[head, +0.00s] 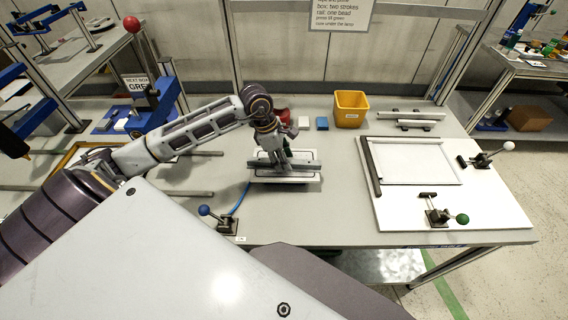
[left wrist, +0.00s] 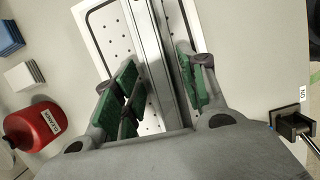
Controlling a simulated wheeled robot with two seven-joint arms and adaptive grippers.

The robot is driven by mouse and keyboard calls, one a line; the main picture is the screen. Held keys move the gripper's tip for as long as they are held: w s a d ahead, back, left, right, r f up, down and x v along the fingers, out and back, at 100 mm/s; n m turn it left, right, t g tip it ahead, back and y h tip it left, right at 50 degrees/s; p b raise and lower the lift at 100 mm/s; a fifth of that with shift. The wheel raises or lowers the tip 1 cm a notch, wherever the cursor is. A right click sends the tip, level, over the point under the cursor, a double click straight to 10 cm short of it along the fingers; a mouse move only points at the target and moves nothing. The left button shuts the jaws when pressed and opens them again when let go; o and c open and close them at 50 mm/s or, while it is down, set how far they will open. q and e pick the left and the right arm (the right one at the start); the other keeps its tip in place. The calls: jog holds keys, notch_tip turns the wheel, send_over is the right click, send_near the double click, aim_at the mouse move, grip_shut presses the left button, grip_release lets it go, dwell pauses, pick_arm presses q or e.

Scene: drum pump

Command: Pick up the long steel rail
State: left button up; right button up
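The long steel rail (head: 307,164) lies across a pale perforated fixture plate (head: 300,180) in the middle of the bench. It runs lengthwise between my left fingers in the left wrist view (left wrist: 150,40). My left gripper (head: 284,155) points down over the rail. Its green-padded fingers (left wrist: 160,85) are apart, one on each side of the rail. I cannot tell whether the pads touch it. Part of the rail is hidden behind the gripper. My right gripper is not in view.
A yellow bin (head: 350,108) and a blue block (head: 322,123) stand behind the fixture. A red container (left wrist: 33,127) is close to the gripper. A blue-knobbed clamp (head: 225,222) stands at the front. A white board (head: 450,205) with clamps lies right.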

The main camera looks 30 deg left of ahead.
pick_arm(q)
jog(key=shift+r, duration=0.1)
grip_shut()
notch_tip(320, 180, up, 10)
jog(key=b, duration=0.1)
dwell(0.7)
dwell(0.5)
